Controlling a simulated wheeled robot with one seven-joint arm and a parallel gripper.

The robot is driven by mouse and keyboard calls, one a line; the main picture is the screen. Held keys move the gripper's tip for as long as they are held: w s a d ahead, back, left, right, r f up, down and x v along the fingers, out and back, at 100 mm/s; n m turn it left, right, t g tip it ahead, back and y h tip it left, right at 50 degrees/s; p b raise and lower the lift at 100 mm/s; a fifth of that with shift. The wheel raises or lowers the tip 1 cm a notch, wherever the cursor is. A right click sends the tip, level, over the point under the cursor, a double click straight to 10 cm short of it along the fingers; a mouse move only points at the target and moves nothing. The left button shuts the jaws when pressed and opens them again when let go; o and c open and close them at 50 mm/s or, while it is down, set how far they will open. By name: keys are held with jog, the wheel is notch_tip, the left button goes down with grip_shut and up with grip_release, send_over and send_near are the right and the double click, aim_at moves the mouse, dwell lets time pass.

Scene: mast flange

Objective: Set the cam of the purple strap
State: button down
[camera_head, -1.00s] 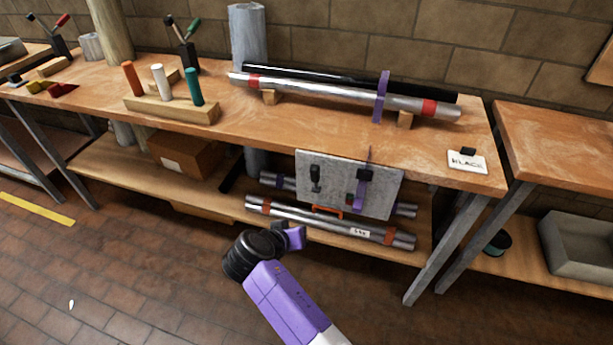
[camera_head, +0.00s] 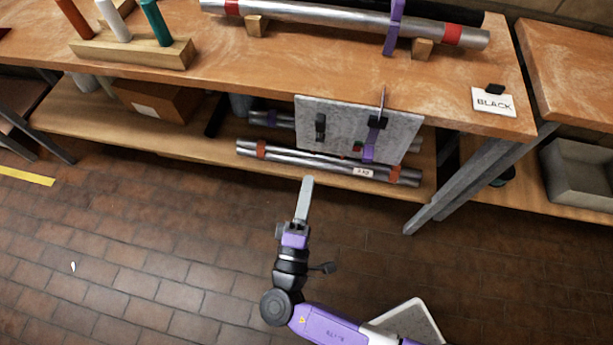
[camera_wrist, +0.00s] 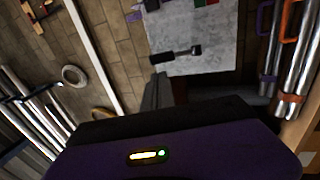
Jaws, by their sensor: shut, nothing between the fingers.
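A grey panel (camera_head: 335,128) hangs at the front of the bench, below its top. A purple strap (camera_head: 369,150) hangs on its right part, with a black cam buckle (camera_head: 376,123) at its upper end and a thin upright piece above. Whether the cam is open or closed is too small to tell. Another purple strap (camera_head: 393,28) goes around the pipes on the bench top. My gripper (camera_head: 306,183) is shut and empty, below and in front of the panel, apart from it. In the wrist view its grey fingers (camera_wrist: 158,92) point toward the panel (camera_wrist: 195,40).
A black fitting (camera_head: 320,127) sits on the panel's left part; it also shows in the wrist view (camera_wrist: 175,54). Silver pipes (camera_head: 310,162) lie on the lower shelf. A "BLACK" card (camera_head: 493,101) lies on the bench top (camera_head: 290,60).

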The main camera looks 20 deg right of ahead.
aim_at(319, 126)
jog(key=p+x, duration=0.2)
jog(key=x, duration=0.9)
jog(key=shift+w+d+r, duration=0.1)
jog(key=shift+w+d, duration=0.05)
jog(key=shift+r, duration=0.1)
jog(key=p, duration=0.1)
jog(key=r+g+p, duration=0.1)
jog(key=p, duration=0.1)
jog(key=shift+w+d+r+y, duration=0.1)
jog(key=shift+w+d+y, duration=0.2)
jog(key=shift+w, duration=0.1)
jog(key=shift+w+d, duration=0.25)
jog(key=shift+w, duration=0.05)
jog(key=shift+w+d+b, duration=0.1)
jog(key=shift+w+b, duration=0.15)
jog(key=shift+b, duration=0.15)
